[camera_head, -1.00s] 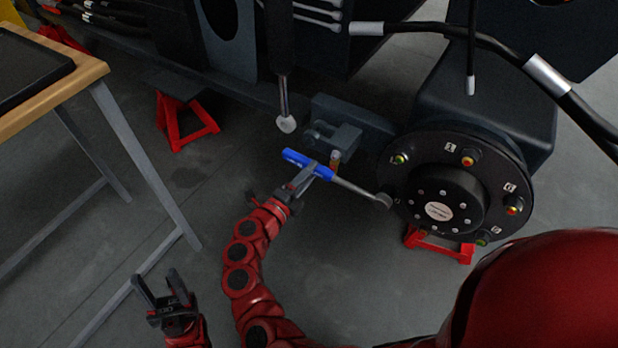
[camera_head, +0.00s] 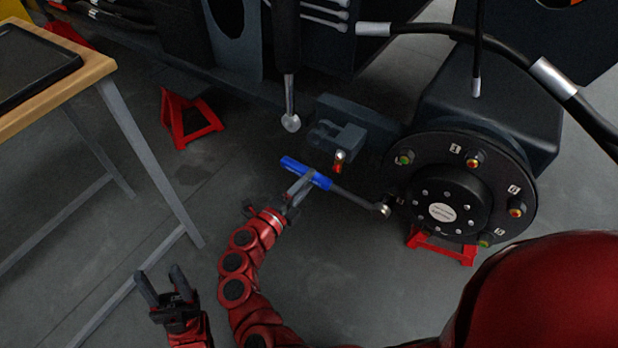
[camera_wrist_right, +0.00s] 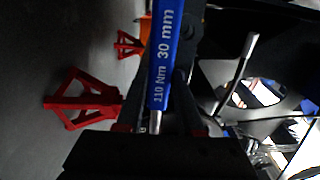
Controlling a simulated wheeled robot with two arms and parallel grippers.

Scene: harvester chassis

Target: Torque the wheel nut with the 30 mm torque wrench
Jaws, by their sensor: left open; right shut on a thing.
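The blue-handled torque wrench (camera_head: 306,173) is in my right gripper (camera_head: 300,188), which is shut on its handle. The right wrist view shows the handle (camera_wrist_right: 164,60) marked "30 mm" and "110 Nm". Its steel shaft runs right to the wrench head (camera_head: 385,208), at the lower left rim of the dark wheel hub (camera_head: 445,170). I cannot tell whether the head touches a nut there. Other nuts show on the hub, such as a green-marked one (camera_head: 405,158) and an orange-marked one (camera_head: 475,161). My left gripper (camera_head: 163,285) is open and empty at lower left.
A wooden-topped table (camera_head: 85,72) with a black tray (camera_head: 30,65) stands at left. A red jack stand (camera_head: 188,122) is under the chassis and another (camera_head: 440,247) below the hub. Thick black hoses (camera_head: 500,55) cross above the hub. The floor beneath the wrench is clear.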

